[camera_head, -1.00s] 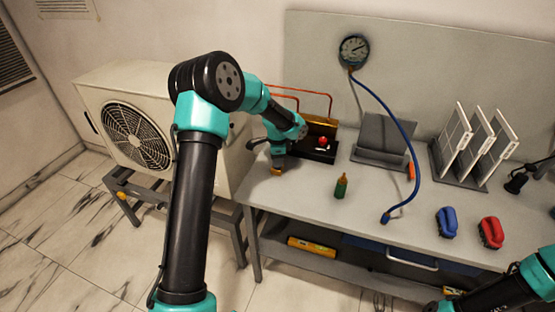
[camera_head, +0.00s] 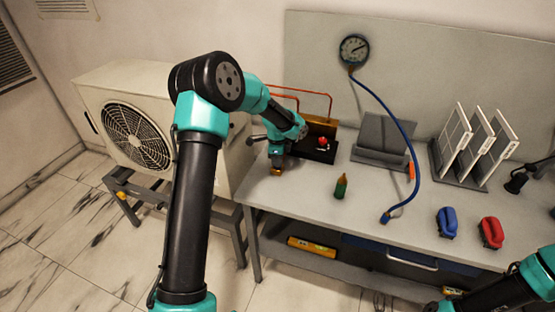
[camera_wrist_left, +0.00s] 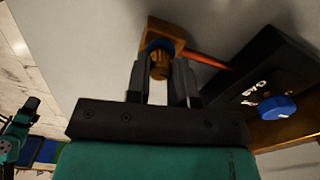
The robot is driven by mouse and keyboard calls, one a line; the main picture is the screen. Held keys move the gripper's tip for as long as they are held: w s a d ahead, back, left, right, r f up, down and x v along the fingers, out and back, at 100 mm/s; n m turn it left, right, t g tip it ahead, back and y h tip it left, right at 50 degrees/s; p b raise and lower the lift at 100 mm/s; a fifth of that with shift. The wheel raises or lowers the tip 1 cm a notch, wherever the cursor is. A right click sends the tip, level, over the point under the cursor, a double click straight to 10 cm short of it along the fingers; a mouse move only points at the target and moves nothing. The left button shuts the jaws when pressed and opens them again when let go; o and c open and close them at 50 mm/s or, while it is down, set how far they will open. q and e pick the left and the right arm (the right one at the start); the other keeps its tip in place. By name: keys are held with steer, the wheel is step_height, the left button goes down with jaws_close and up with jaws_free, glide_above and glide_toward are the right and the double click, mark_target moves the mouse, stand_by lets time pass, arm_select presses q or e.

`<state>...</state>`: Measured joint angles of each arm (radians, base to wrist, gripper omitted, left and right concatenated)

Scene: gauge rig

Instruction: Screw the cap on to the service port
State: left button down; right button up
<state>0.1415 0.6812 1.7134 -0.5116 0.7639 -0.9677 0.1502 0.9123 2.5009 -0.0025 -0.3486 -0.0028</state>
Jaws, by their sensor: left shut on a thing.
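My left gripper (camera_wrist_left: 162,82) is shut on a small brass cap (camera_wrist_left: 160,68). Just beyond the cap, a blue ring (camera_wrist_left: 156,45) sits against a brass-coloured block (camera_wrist_left: 172,28), which appears to be the service port. The cap lines up with the ring and seems to touch it; whether the threads are engaged is hidden. In the head view my left gripper (camera_head: 276,165) points down at the bench's left end, with the brass block (camera_head: 277,172) just under it. My right gripper is out of the picture; only part of that arm shows at bottom right.
A black base (camera_head: 318,155) with a red knob (camera_head: 322,141) stands just right of the gripper; the wrist view shows a blue knob (camera_wrist_left: 277,107). The bench front is clear.

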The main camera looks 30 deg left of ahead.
arm_select(q)
steer(key=c, duration=1.1)
jaws_free()
steer(key=shift+c, duration=0.2)
steer(key=shift+o, duration=0.3)
steer(key=o, duration=0.5)
steer(key=shift+r, duration=0.15)
step_height(320, 180, up, 17)
steer(key=shift+r, duration=0.1)
